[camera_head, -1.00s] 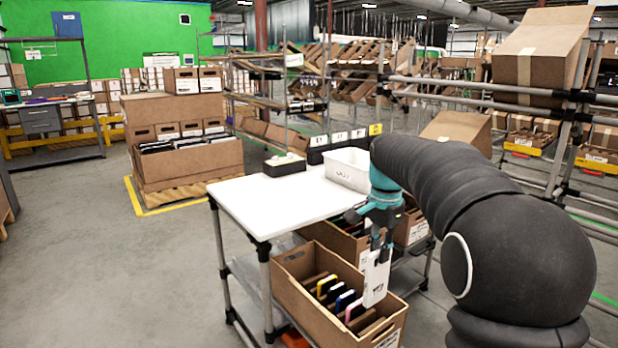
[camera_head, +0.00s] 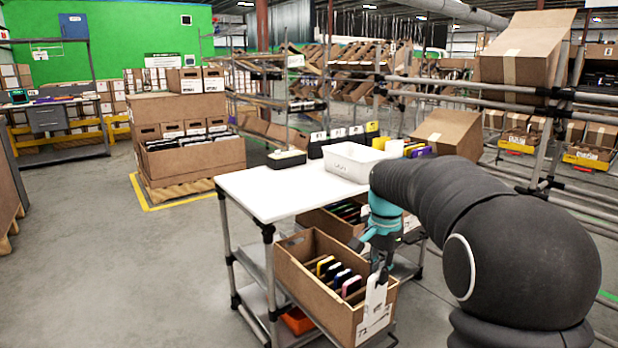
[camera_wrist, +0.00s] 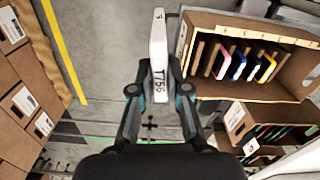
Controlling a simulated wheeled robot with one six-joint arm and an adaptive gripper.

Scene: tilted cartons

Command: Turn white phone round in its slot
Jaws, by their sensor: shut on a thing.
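The white phone (camera_head: 375,301) hangs upright from my gripper (camera_head: 381,272). In the wrist view the white phone (camera_wrist: 158,45) shows edge-on, with T756 printed on it, and my gripper (camera_wrist: 159,92) is shut on it from both sides. The brown carton (camera_head: 305,293) stands tilted on the cart's lower shelf and holds several dark phones with coloured edges between dividers. In the head view the white phone overlaps the carton's near right end. In the wrist view the carton (camera_wrist: 262,93) lies to the right, apart from the phone. I cannot tell which slot is the phone's.
The white cart top (camera_head: 262,200) carries a white bin (camera_head: 352,165) and a small dark box (camera_head: 286,159). A second carton (camera_head: 318,221) stands behind the first. Metal racks (camera_head: 545,150) are on the right.

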